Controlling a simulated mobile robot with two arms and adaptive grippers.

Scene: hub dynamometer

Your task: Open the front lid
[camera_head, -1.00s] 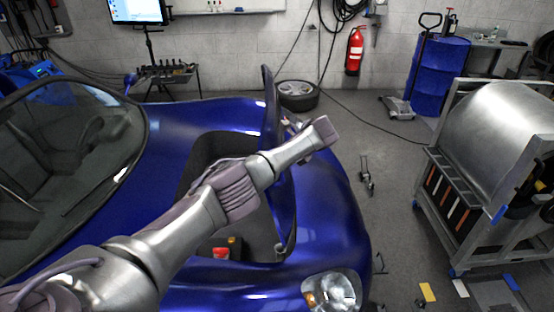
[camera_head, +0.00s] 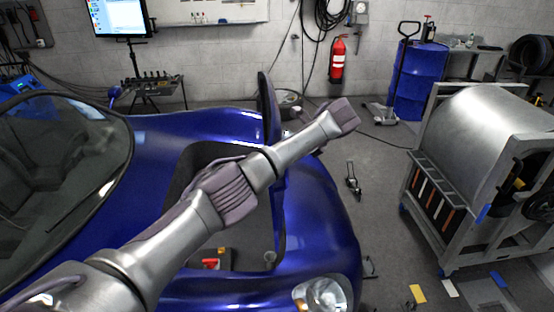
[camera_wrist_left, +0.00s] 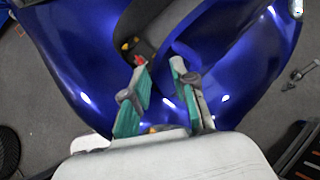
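The blue front lid (camera_head: 267,108) of the car stands raised, nearly edge-on, at the right side of the open front compartment (camera_head: 188,172). My left arm crosses in front of the lid, with its wrist end to the right of it. The arm hides the middle of the lid, and the left gripper's fingers are mostly hidden in the head view. In the left wrist view, the left gripper (camera_wrist_left: 162,98) has its green-padded fingers apart, with blue bodywork behind the gap. I cannot tell whether they touch the lid. My right gripper is not in view.
Small red and yellow items (camera_head: 212,263) lie in the compartment. A metal drum machine on a frame (camera_head: 490,130) stands at the right. A fire extinguisher (camera_head: 338,60), a blue barrel (camera_head: 420,80) and a tire (camera_head: 288,101) are at the back. Floor between car and machine is mostly clear.

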